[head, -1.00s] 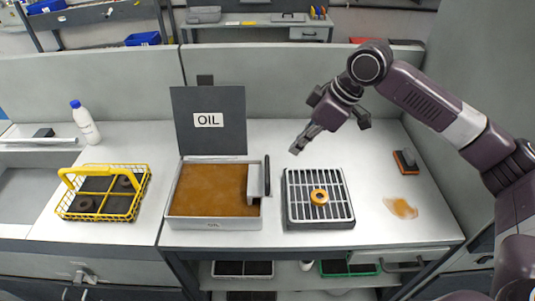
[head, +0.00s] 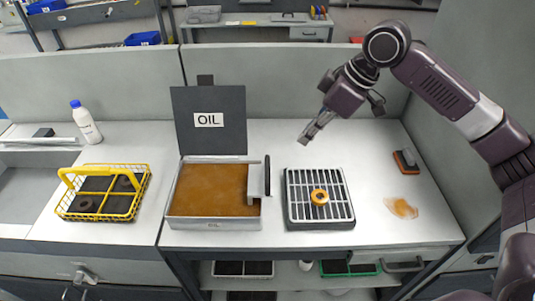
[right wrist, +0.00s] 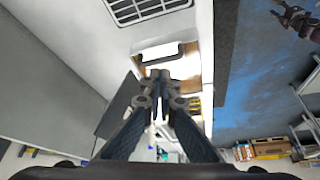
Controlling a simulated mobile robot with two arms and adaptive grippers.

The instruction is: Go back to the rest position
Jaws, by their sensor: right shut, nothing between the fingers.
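My right gripper (head: 305,140) is shut and empty. It hangs in the air above the back of the white table, behind the slatted rack (head: 292,212). In the right wrist view its fingertips (right wrist: 160,74) meet, with nothing held. An orange-brown ring (head: 319,196) lies on the rack, apart from the gripper. My left gripper is not in the head view. A small dark gripper-like shape (right wrist: 294,18) at the top right of the right wrist view looks like my left gripper; its fingers are too small to judge.
An oil tray (head: 210,224) with its dark lid (head: 208,140) upright stands left of the rack. Farther left are a yellow basket (head: 70,215) holding dark rings and a white bottle (head: 86,125). A brush (head: 405,161) and an oil stain (head: 401,208) are at the right.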

